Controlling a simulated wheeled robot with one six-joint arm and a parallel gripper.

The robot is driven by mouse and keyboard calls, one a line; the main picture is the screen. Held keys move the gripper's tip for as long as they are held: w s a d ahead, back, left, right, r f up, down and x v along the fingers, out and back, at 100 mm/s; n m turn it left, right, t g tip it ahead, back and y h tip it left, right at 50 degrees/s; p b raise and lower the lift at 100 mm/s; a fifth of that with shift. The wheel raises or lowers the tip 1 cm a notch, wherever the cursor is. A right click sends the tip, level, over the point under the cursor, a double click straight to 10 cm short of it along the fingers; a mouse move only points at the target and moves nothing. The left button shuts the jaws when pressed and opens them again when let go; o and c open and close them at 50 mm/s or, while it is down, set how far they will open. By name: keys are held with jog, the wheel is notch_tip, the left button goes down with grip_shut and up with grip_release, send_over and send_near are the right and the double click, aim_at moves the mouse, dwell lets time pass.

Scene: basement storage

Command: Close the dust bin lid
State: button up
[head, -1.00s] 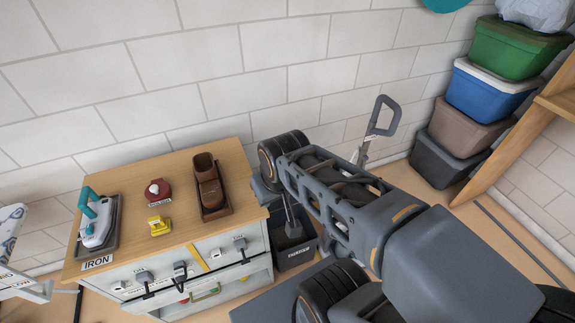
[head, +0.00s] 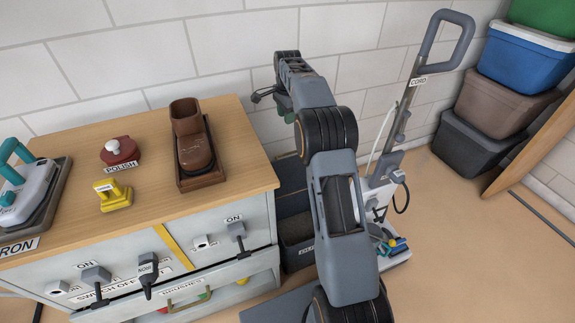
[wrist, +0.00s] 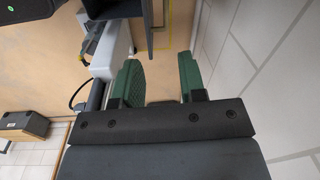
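The dust bin (head: 298,254) is a dark grey box on the floor between the cabinet and my arm. Its labelled front is partly hidden by my arm. A dark upright panel (head: 291,178) at its back looks like the raised lid, so the bin appears open. My gripper (head: 284,106), with green fingers, is high near the wall, above and behind the bin. In the wrist view the fingers (wrist: 160,82) are spread with nothing between them. A dark panel (wrist: 150,25) beyond them may be part of the bin; I cannot tell.
A wooden-topped cabinet (head: 232,150) stands left, bearing a boot (head: 190,140), an iron (head: 25,195) and polish (head: 119,152). An upright cleaner (head: 395,150) stands right of my arm. Stacked crates (head: 500,95) fill the back right.

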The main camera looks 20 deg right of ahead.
jog(key=shift+m, duration=0.8)
jog(key=f+b, duration=0.2)
jog(key=f, duration=0.4)
jog(key=w+d+f+b, duration=0.1)
jog(key=f+b, duration=0.2)
jog(key=f, duration=0.3)
jog(key=w+f+b, duration=0.1)
jog(key=f+b, duration=0.1)
jog(key=f, duration=0.4)
jog(key=shift+w+d+f+b, duration=0.25)
jog(key=shift+f+b, duration=0.05)
jog(key=shift+f, duration=0.1)
jog(key=shift+c, duration=0.4)
grip_shut()
